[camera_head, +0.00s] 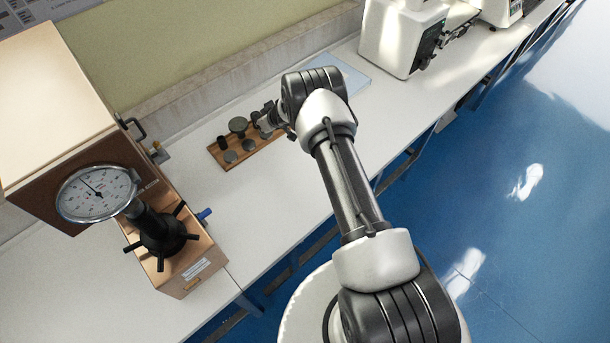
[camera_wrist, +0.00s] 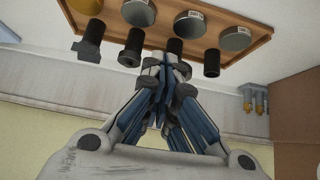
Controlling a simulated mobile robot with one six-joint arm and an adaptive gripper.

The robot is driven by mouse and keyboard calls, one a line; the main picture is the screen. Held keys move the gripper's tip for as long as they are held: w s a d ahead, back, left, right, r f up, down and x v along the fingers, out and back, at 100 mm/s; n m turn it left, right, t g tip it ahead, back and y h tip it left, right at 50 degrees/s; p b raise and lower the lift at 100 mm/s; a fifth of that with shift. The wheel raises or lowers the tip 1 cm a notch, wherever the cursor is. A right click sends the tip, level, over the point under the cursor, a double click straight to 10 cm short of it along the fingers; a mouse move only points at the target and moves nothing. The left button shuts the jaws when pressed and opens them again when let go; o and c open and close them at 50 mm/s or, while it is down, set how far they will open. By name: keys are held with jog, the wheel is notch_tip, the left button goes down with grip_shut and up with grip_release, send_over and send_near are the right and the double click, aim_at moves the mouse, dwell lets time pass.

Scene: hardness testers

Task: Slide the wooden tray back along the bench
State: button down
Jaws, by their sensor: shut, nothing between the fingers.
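The wooden tray (camera_head: 264,147) lies on the white bench near the wall, left of my gripper. It carries several grey discs and dark cylindrical pieces. In the wrist view the tray (camera_wrist: 254,40) fills the top, with a row of black cylinders along its near edge. My gripper (camera_head: 266,120) is low at the tray's right end in the head view, partly hidden by my wrist. In the wrist view my gripper (camera_wrist: 168,62) is shut and empty, its tips close to a black cylinder (camera_wrist: 175,46) at the tray's edge. I cannot tell whether they touch the tray.
A hardness tester with a round dial (camera_head: 97,193) stands left of the tray. Brass fittings (camera_head: 158,152) sit between them by the wall. A pale blue board (camera_head: 346,78) lies beyond my wrist, and a white machine (camera_head: 402,38) stands farther right. Bench in front of the tray is clear.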

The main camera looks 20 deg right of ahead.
jog(key=shift+f, duration=0.1)
jog(key=s+d+b, duration=0.3)
jog(key=s+b, duration=0.1)
jog(key=s, duration=0.5)
jog(key=shift+s+d+b, duration=0.2)
jog(key=shift+s+b, duration=0.05)
jog(key=shift+b, duration=0.05)
